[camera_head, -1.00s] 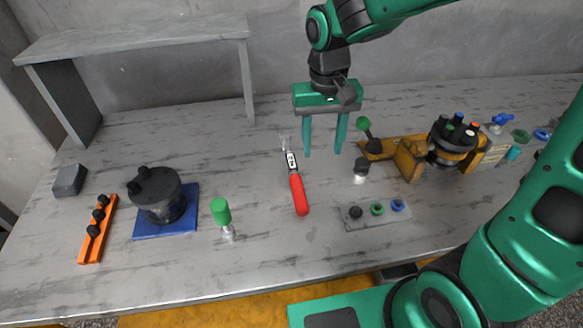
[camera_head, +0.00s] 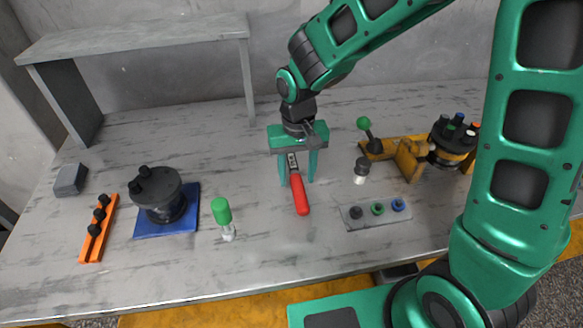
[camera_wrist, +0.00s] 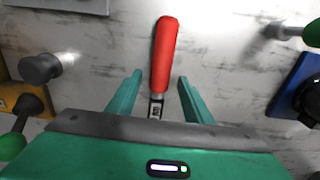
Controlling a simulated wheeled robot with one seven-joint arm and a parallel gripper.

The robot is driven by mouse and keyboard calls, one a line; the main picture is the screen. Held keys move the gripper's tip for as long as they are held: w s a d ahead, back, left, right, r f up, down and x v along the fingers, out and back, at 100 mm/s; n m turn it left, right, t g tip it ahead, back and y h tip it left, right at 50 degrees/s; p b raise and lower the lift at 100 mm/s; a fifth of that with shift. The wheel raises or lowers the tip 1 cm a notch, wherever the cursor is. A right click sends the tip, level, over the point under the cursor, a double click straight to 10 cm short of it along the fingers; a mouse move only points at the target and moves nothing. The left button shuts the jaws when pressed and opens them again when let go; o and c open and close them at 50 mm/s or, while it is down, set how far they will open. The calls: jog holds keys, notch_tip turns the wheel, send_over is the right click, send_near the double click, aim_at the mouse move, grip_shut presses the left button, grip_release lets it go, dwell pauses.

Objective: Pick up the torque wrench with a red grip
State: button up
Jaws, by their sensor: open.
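The torque wrench with a red grip (camera_head: 300,193) lies on the table, its red handle toward the front edge. Its metal head is hidden behind my gripper in the head view. My gripper (camera_head: 298,181) points down over the wrench with one finger on each side of it, open and empty. In the wrist view the red grip (camera_wrist: 164,55) extends ahead, and the shaft runs between the two green fingers (camera_wrist: 156,84), apart from both. I cannot tell exactly how high the fingertips are above the table.
A plate with several rings (camera_head: 358,222) and a small black-and-white cylinder (camera_head: 361,172) lie to the right. A dark round motor part (camera_head: 160,200) sits on a blue plate at left. A grey shelf (camera_head: 140,38) stands behind.

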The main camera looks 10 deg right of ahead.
jog(key=shift+f, duration=0.9)
grip_shut()
jog(key=shift+r, duration=0.1)
